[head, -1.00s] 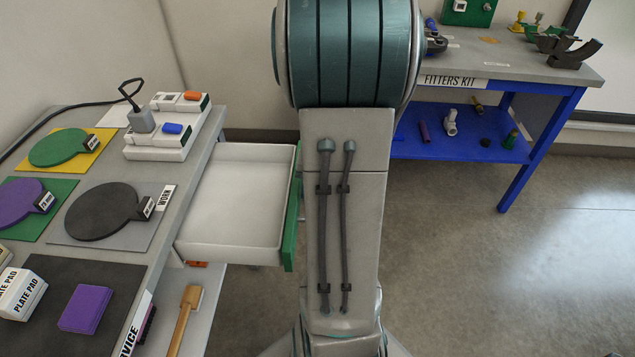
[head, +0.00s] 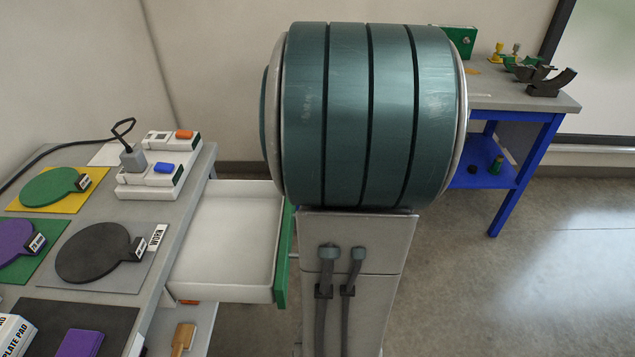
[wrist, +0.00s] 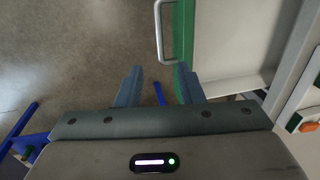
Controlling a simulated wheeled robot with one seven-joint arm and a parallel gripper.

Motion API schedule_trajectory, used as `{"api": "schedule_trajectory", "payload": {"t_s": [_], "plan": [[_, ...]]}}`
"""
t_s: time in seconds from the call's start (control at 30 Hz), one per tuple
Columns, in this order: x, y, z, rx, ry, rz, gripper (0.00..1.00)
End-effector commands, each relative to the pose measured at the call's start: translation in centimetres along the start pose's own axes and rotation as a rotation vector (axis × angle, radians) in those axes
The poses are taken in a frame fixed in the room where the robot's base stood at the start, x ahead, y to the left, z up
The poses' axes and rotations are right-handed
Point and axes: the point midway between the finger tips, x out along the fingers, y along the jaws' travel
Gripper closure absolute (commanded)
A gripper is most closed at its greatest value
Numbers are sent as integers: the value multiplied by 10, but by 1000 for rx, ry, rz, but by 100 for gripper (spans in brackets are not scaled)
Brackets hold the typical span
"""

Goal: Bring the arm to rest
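My gripper (wrist: 158,88) shows in the wrist view with its two blue-grey fingers apart and nothing between them. It hangs over the floor, and its right finger appears close to the green front (wrist: 184,60) of the open drawer; I cannot tell the gap. In the head view my arm (head: 365,115) fills the middle and the gripper is hidden. The open, empty white drawer (head: 225,240) stands left of the arm, with its green front (head: 284,255) facing it. The drawer's metal handle (wrist: 158,35) shows in the wrist view.
The grey bench (head: 190,190) at left bears a black disc (head: 93,248), a purple disc (head: 15,232), a green disc (head: 48,187) and a white switch unit (head: 150,180). A blue-framed table (head: 500,215) stands behind at right. Floor (head: 540,300) at right is clear.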

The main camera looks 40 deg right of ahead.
Motion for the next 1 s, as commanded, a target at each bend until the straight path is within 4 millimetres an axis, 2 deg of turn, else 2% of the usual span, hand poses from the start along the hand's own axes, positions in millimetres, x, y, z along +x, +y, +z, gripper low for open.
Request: {"api": "schedule_trajectory", "payload": {"t_s": [0.43,0.57,0.67,0.8,0.9,1.0], "plan": [[0,-1,0,-3,1,0,66],[-6,-20,12,-60,8,7,66],[-14,-53,36,-166,24,20,66],[-25,-101,87,-368,61,46,66],[-30,-123,123,-502,95,63,66],[-32,-135,152,-612,129,74,66]]}}
